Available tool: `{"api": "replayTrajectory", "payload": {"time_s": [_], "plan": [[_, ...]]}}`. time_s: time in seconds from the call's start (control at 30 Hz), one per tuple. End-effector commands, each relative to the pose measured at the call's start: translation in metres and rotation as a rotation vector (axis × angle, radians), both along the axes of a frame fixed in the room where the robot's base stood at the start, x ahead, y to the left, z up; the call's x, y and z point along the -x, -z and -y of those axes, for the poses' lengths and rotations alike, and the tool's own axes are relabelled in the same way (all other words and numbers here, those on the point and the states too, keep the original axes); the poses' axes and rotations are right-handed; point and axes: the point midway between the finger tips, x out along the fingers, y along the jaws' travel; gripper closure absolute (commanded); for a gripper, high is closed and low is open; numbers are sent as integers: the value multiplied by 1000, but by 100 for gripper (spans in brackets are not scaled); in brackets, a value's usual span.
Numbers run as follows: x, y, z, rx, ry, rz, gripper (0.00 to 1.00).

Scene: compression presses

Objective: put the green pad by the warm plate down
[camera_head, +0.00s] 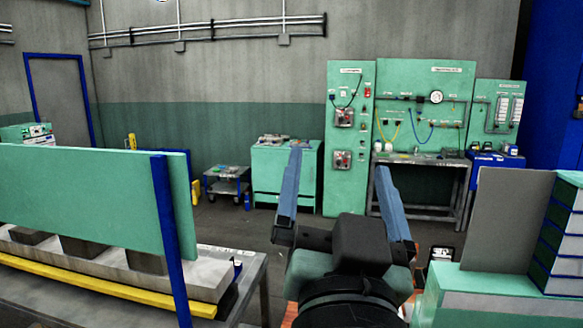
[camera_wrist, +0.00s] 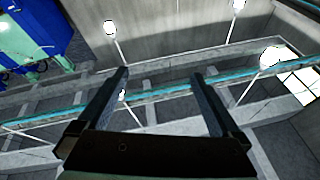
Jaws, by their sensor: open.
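My gripper (camera_head: 340,195) is raised in the middle of the head view, with its two long blue-grey fingers wide apart and nothing between them. In the wrist view my gripper (camera_wrist: 160,95) is also open and empty, facing the ceiling beams and lamps. I cannot make out a green pad or a warm plate for certain in either view.
A bench (camera_head: 250,290) with metal blocks, a yellow bar (camera_head: 110,287) and a green panel (camera_head: 80,195) stands at left. A green-topped unit (camera_head: 490,285) with a grey plate (camera_head: 510,215) is at right. Green cabinets (camera_head: 350,140) line the back wall. Open floor (camera_head: 225,225) lies between.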

Motion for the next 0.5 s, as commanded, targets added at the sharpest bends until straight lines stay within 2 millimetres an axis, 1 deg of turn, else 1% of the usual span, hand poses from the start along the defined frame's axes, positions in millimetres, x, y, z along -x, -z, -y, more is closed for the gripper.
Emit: {"api": "replayTrajectory", "payload": {"time_s": [0.03, 0.1, 0.2, 0.3, 0.33, 0.5], "plan": [[18, -34, -17, 60, -9, 109, 0], [41, -70, -33, 129, -7, 234, 0], [68, -101, -48, 188, 4, 357, 0], [82, -115, -54, 215, 14, 418, 0], [84, -117, -55, 219, 16, 425, 0], [85, -117, -55, 222, 18, 429, 0]]}}
